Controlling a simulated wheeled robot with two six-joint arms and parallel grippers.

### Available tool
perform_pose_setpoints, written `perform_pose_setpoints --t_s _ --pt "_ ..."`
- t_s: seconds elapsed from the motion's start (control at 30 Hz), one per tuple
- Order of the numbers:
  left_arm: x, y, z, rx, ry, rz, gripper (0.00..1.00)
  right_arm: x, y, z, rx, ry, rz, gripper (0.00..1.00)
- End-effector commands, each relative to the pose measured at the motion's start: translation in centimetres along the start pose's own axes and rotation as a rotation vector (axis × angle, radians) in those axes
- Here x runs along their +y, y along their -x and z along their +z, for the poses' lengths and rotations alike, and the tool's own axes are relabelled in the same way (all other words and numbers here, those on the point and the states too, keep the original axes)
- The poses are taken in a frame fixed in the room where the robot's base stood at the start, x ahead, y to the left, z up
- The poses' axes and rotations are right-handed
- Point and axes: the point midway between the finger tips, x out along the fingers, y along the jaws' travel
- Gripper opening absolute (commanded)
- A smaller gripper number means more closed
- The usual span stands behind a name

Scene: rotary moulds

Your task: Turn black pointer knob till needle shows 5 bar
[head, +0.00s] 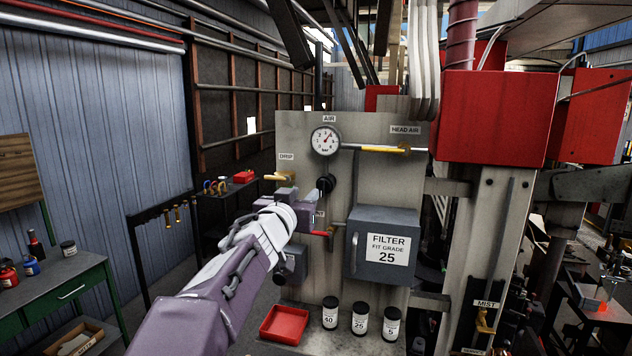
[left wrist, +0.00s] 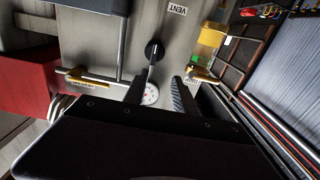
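The round white pressure gauge (head: 325,140) is on the grey panel under the AIR label. Its needle points up and to the right; the small figures are hard to read. The black pointer knob (head: 327,184) sits just below the gauge, partly behind my left gripper (head: 303,194). In the left wrist view the knob (left wrist: 154,49) lies just beyond the fingertips, with its pointer toward the gauge (left wrist: 151,94). My left gripper (left wrist: 158,80) is open, its fingers apart with nothing between them. I cannot tell if a finger touches the knob. My right gripper is out of view.
A yellow DRIP valve (head: 280,177) is close left of the knob. A red-handled lever (head: 322,233) is below, and a grey filter box (head: 384,246) stands out at lower right. The yellow HEAD AIR handle (head: 383,149) is right of the gauge. A red tray (head: 284,325) and jars lie below.

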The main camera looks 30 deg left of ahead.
Motion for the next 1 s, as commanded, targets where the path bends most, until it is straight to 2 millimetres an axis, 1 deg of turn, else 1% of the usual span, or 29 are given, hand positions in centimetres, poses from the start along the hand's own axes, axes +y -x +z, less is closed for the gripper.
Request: perform_pose_setpoints --t_s 0.07,0.2,0.33,0.4,0.5,0.7,0.73,0.83,0.87,1.0 --pt "0.1 -1.7 0.3 -0.003 0.002 0.003 0.33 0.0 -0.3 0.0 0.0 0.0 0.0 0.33" --pt "0.1 -4.7 0.2 -0.004 0.001 0.003 0.33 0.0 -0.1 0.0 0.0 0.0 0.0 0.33" --pt "0.1 -6.9 0.1 -0.003 0.002 0.001 0.33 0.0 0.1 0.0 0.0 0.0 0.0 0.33" --pt "0.1 -7.6 0.1 -0.003 0.001 0.001 0.33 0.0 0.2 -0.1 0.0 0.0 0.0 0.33" --pt "0.1 -8.1 0.1 -0.002 0.001 0.001 0.33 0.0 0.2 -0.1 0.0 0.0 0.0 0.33" --pt "0.1 -8.1 0.2 -0.002 0.001 0.001 0.33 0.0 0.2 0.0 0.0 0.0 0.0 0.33" --pt "0.1 -8.1 0.2 -0.002 0.001 0.001 0.3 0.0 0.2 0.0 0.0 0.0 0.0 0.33" --pt "0.1 -8.1 0.2 -0.002 0.001 0.001 0.02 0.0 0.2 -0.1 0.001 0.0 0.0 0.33" --pt "0.1 -8.1 0.2 -0.002 0.001 0.001 0.0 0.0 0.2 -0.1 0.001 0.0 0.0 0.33" --pt "0.1 -8.1 0.2 -0.002 0.001 0.002 0.0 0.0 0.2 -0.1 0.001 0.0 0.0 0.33"
